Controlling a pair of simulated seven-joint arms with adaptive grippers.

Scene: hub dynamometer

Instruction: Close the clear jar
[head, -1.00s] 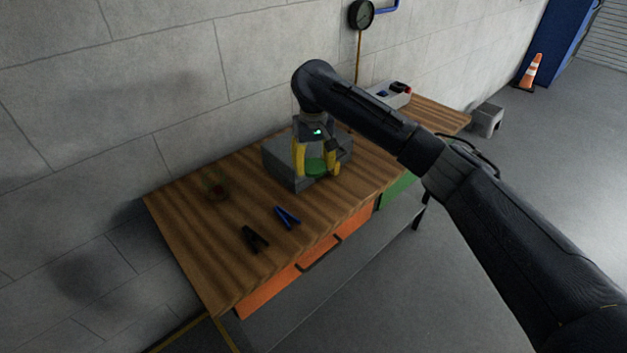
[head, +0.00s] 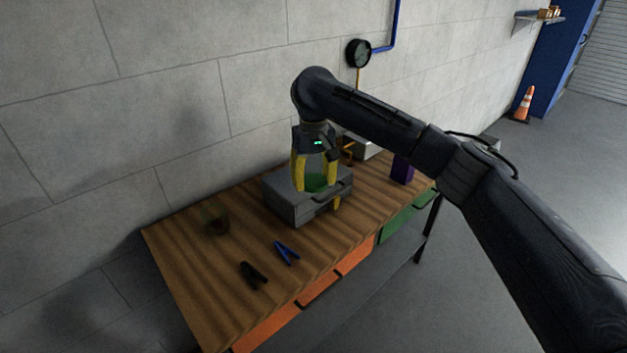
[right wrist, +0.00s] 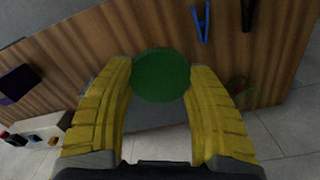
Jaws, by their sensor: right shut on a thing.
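The clear jar (head: 214,221) stands at the left part of the wooden table; it is see-through and its outline is faint. My right gripper (head: 316,188) is shut on a round green lid (head: 317,182), held between its yellow fingers above the grey box. The lid also shows in the right wrist view (right wrist: 161,75) as a flat green disc between both fingers. The jar appears only as faint outlines right of the fingers in that view (right wrist: 241,92). My left gripper is not in view.
A grey box (head: 289,206) with a handle stands under my right gripper. A blue clamp (head: 287,252) and a black clamp (head: 253,275) lie near the table's front edge. A purple block (head: 402,168) stands to the right. Bare wood (head: 190,265) lies around the jar.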

